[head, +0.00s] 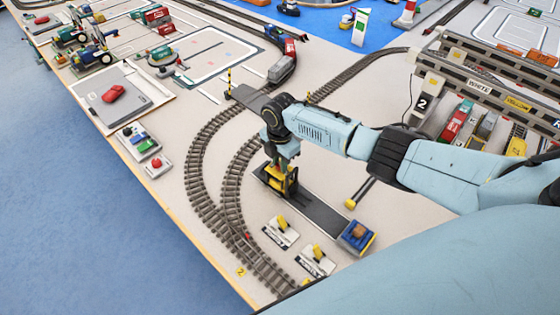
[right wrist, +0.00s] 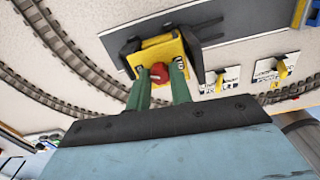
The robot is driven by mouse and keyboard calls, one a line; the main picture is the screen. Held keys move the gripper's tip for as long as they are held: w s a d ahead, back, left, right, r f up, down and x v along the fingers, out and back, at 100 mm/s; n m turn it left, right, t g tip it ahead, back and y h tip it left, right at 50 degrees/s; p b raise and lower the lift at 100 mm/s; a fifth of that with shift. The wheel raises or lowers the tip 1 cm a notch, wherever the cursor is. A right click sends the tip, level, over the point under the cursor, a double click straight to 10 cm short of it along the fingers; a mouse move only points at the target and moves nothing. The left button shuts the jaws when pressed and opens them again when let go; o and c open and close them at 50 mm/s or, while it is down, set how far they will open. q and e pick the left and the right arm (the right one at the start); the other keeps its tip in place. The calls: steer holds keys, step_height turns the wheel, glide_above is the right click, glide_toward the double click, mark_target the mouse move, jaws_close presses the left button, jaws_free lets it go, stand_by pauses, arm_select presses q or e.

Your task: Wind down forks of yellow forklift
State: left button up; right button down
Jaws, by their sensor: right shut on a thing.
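The yellow forklift (head: 281,182) stands on a dark grey strip (head: 325,217) beside the curved track. In the right wrist view its yellow body (right wrist: 150,52) carries a red knob (right wrist: 159,72). My right gripper (head: 284,158) reaches down onto the forklift from above. Its green fingers (right wrist: 160,82) are shut on the red knob, one on each side. Dark prongs that look like the forks (right wrist: 205,30) point right in the wrist view; their height is hard to tell. My left gripper is not in view.
A blue tray with a brown load (head: 357,236) sits at the strip's far end. Two white plates with yellow levers (head: 281,231) (head: 316,259) lie nearby. Curved rails (head: 203,185) run left of the forklift. The crane structure (head: 480,85) stands at the right.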

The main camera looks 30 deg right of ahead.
steer(key=n+b, duration=0.1)
steer(key=n, duration=0.4)
steer(key=shift+n, duration=0.3)
stand_by(0.4)
steer(key=c, duration=1.2)
jaws_free()
steer(key=shift+c, duration=0.2)
step_height(320, 180, up, 13)
steer(key=shift+r+p, duration=0.2)
steer(key=shift+p, duration=0.25)
